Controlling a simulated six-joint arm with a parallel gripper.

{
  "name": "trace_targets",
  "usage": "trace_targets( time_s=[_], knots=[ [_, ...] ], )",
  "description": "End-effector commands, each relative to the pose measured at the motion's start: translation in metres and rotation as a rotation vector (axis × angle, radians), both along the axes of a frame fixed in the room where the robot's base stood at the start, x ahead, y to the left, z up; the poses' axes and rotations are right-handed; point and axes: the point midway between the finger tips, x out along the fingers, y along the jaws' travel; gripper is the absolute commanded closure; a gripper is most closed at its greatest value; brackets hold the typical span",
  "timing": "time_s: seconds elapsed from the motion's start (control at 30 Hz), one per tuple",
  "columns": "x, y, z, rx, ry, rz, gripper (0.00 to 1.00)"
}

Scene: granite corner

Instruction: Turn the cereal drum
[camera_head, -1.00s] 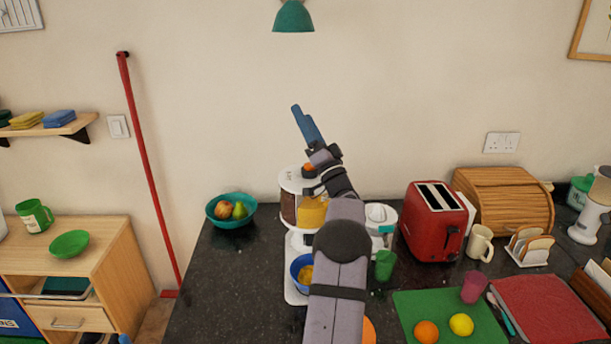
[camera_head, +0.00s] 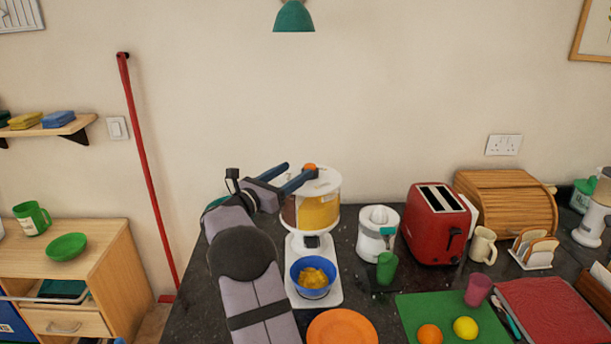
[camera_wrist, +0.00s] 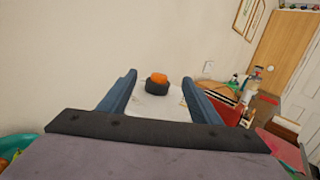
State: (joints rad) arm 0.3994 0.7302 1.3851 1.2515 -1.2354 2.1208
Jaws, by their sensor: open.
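The cereal drum (camera_head: 319,212) is a clear cylinder with a white lid, standing on a white dispenser base. Its visible sections hold yellow and brown cereal. An orange-topped dark knob (camera_wrist: 157,81) sits on the lid; its orange top also shows in the head view (camera_head: 310,167). A blue bowl (camera_head: 312,287) with yellow cereal in it stands on the base under the drum. My gripper (camera_head: 301,171) is open at lid height, its two blue fingers pointing right toward the knob. In the wrist view the knob lies between and beyond the fingers. My arm hides the drum's left side.
An orange plate (camera_head: 341,328) lies in front of the dispenser. A white juicer (camera_head: 377,232), green cup (camera_head: 386,267) and red toaster (camera_head: 434,224) stand to the right. A teal fruit bowl (camera_wrist: 20,147) is behind my arm on the left.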

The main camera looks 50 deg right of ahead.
Motion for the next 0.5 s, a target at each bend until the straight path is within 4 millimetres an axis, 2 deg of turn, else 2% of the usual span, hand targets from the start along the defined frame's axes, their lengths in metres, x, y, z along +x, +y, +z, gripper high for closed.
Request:
trace_targets(
  time_s=[0.1, 0.23, 0.5],
  knots=[
    [0.000, 0.011, -0.015, 0.062, -0.048, -0.009, 0.42],
    [0.000, 0.015, -0.021, 0.086, -0.066, -0.014, 0.42],
    [-0.001, 0.003, -0.019, 0.088, -0.066, -0.017, 0.42]
  ],
)
